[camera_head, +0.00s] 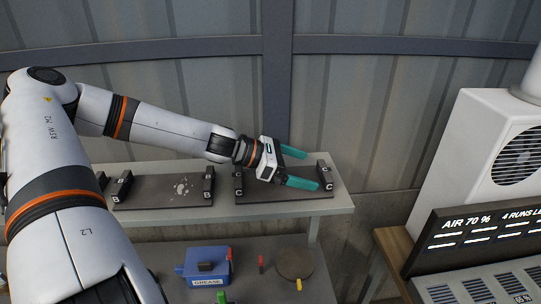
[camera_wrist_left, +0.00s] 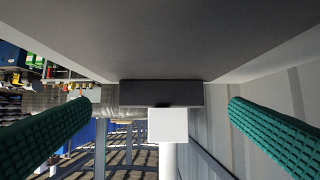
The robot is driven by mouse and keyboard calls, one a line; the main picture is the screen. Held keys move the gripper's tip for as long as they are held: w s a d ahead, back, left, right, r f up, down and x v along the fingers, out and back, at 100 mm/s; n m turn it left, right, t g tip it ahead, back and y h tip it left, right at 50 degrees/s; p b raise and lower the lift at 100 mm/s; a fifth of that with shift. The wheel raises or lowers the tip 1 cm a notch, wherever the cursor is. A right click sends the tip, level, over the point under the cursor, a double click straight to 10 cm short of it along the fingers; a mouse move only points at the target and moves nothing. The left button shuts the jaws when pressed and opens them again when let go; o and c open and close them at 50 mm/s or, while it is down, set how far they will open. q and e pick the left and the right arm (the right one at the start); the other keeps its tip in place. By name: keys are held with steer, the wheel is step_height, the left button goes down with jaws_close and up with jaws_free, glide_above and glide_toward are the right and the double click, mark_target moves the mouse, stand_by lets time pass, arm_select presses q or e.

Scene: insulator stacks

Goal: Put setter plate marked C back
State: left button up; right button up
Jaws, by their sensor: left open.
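My left gripper (camera_head: 298,168) is open over the right end of the rack marked C (camera_head: 265,196), with its two teal fingers pointing right. I see nothing held between them. This rack has dark end blocks lettered C and a dark flat surface between them. I cannot tell whether that surface is the setter plate or the rack's own base. In the left wrist view the two fingers (camera_wrist_left: 160,120) are wide apart, with a dark block (camera_wrist_left: 160,94) and a broad grey surface (camera_wrist_left: 160,40) ahead. My right gripper is not in view.
The rack marked B (camera_head: 150,200), with pale flecks on it, stands to the left on the same shelf (camera_head: 330,204). Below are a blue grease box (camera_head: 205,266) and a round brown disc (camera_head: 294,263). A display panel (camera_head: 480,232) and white machine (camera_head: 485,150) stand at the right.

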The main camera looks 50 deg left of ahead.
arm_select(q)
steer(key=b+v, duration=0.1)
steer(key=v, duration=0.6)
steer(key=shift+a, duration=0.1)
steer(key=shift+s+a+r, duration=0.2)
steer(key=shift+s+a, duration=0.05)
steer(key=shift+s, duration=0.15)
